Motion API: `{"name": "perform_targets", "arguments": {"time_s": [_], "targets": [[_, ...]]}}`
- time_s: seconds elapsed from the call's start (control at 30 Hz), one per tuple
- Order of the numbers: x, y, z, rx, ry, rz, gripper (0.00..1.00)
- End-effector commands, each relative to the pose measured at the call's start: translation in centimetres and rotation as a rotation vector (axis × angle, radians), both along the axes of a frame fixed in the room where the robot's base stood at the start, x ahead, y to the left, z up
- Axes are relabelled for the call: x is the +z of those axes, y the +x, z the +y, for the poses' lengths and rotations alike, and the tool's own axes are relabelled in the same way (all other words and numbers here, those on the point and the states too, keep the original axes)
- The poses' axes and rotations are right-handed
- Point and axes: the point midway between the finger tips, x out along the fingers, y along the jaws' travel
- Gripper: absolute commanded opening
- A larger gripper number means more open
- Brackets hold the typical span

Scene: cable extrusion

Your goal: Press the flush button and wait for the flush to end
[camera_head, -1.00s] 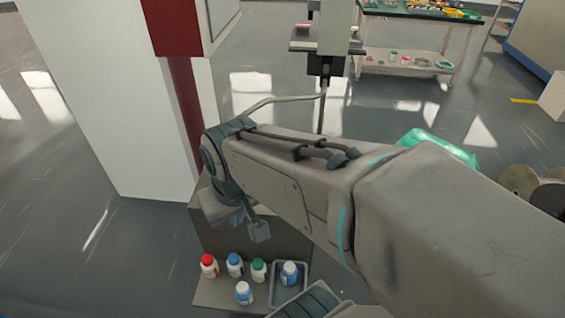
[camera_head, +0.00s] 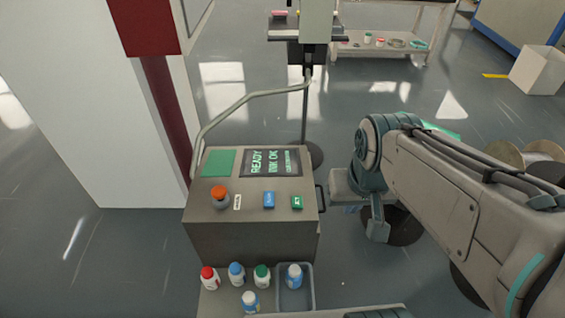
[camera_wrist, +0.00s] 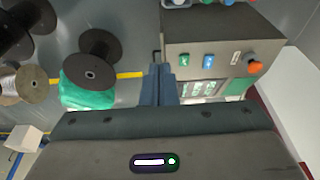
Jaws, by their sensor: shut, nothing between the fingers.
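The grey control box (camera_head: 250,240) stands upright in the head view. Its sloped top has a blue button (camera_head: 269,200), a green button (camera_head: 297,202), an orange-red knob (camera_head: 220,196) and a screen (camera_head: 271,163) reading READY and INK OK; a third line is too small to read. Button labels are too small to tell which is flush. My gripper (camera_head: 378,229) is right of the box, apart from it. In the wrist view my shut, empty fingers (camera_wrist: 158,85) point toward the space beside the box, with the blue button (camera_wrist: 208,61) and green button (camera_wrist: 184,60) to their upper right.
Several capped bottles (camera_head: 237,273) stand in front of the box, one in a grey tray (camera_head: 297,299). A curved grey pipe (camera_head: 245,99) runs from the box to a stand. Dark spools (camera_wrist: 97,57) and a green bundle (camera_wrist: 85,94) lie on the floor. A white pillar rises left.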

Motion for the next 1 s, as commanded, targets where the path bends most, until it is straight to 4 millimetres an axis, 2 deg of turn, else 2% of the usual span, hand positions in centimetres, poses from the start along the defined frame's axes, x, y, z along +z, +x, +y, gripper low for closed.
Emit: {"name": "perform_targets", "arguments": {"time_s": [0.3,0.47,0.57,0.7,0.8,1.0], "targets": [[-0.1,0.1,0.2,-0.003,0.008,0.0,0.0],[-1.4,1.7,2.4,-0.057,0.117,0.004,0.0],[-2.8,3.7,5.0,-0.138,0.253,0.009,0.0],[-4.8,7.6,9.0,-0.309,0.474,0.021,0.0],[-6.1,10.6,11.3,-0.458,0.619,0.033,0.0],[-9.7,16.7,14.2,-0.803,0.859,0.066,0.0]]}}
